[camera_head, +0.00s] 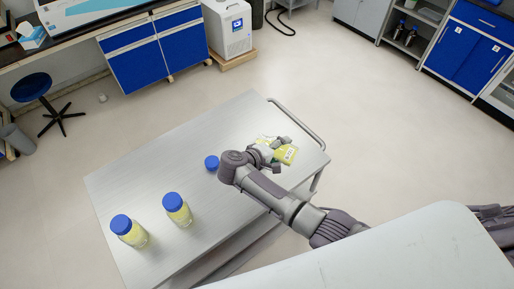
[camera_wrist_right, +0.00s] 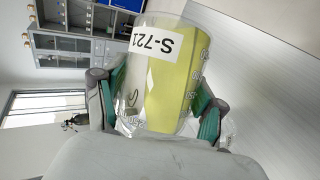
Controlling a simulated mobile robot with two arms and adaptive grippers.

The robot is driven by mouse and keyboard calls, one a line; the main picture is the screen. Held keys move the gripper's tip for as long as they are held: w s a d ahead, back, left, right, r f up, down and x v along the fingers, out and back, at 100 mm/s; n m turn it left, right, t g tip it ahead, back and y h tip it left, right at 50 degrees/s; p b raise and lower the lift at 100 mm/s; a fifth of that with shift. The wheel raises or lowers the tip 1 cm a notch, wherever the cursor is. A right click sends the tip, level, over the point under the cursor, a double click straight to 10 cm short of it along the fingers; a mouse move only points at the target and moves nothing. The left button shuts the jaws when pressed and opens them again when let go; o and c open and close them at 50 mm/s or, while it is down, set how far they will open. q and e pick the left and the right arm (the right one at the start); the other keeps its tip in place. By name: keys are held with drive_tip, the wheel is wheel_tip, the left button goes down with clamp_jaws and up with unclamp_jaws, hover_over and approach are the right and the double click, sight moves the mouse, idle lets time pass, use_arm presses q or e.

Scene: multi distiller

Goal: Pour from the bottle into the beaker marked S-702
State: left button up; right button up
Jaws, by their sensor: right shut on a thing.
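My right gripper (camera_head: 275,153) is shut on a glass beaker (camera_head: 289,154) over the far right end of the metal cart. In the right wrist view the beaker (camera_wrist_right: 165,75) holds yellow liquid. Its white label reads S-721, not S-702. The green finger pads of the right gripper (camera_wrist_right: 155,108) clasp its sides. Two bottles of pale yellow liquid with blue caps, a front one (camera_head: 129,231) and another (camera_head: 178,209), stand at the cart's near left. A third blue cap (camera_head: 211,162) shows beside my right arm. No beaker marked S-702 is readable. My left gripper is out of view.
The metal cart (camera_head: 130,180) has a rail (camera_head: 298,122) at its far right end. Its left and middle top are mostly bare. Blue cabinets (camera_head: 150,55), a stool (camera_head: 32,88) and a white machine (camera_head: 228,30) stand behind, apart from it.

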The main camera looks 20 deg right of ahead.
drive_tip(key=shift+w+n+g+h, duration=0.1)
drive_tip(key=shift+n+g+h, duration=0.2)
drive_tip(key=shift+n+h, duration=0.1)
idle(2.2)
drive_tip(key=shift+r, duration=0.1)
idle(0.5)
